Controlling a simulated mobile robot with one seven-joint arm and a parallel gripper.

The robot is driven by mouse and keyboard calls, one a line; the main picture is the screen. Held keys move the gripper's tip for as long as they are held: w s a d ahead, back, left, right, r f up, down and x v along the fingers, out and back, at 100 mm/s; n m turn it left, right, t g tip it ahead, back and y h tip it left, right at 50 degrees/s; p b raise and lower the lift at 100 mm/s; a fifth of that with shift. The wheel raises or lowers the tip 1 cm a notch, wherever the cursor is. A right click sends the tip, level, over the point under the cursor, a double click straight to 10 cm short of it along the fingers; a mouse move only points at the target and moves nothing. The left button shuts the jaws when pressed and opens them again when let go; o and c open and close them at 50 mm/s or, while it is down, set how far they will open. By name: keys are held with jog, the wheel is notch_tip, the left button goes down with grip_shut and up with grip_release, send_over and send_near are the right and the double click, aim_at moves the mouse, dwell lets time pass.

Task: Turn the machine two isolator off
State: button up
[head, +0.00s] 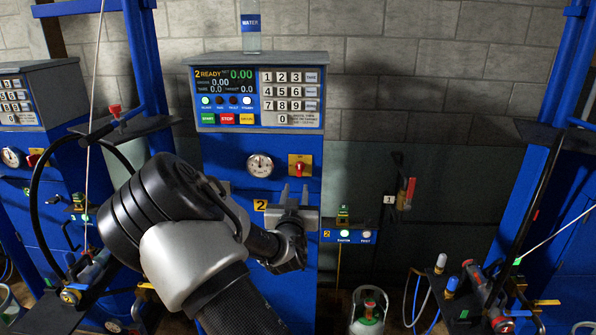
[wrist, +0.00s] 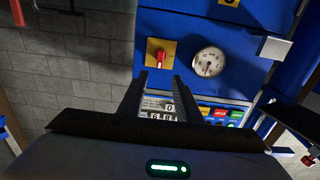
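The machine two isolator is a red knob (head: 300,167) on a yellow plate, on the blue front of the middle machine, right of a round gauge. The knob looks roughly upright, and it also shows in the wrist view (wrist: 157,56) above my fingertips. My gripper (head: 294,190) is just below the isolator in the head view, with its fingers pointing up. In the wrist view my gripper (wrist: 159,80) has its two fingers apart with nothing between them. The knob lies beyond the fingertips, and I see no contact. Machine two's display (head: 224,80) reads "2 READY".
The round gauge (head: 260,166) is close beside the isolator. Above are a keypad (head: 290,90) and coloured buttons (head: 227,119). A water bottle (head: 251,32) stands on top. Blue frames flank both sides.

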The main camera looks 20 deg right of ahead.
aim_at(299, 171)
jog(key=p+x, duration=0.1)
jog(key=x, duration=1.2)
jog(key=shift+p, duration=0.4)
grip_shut()
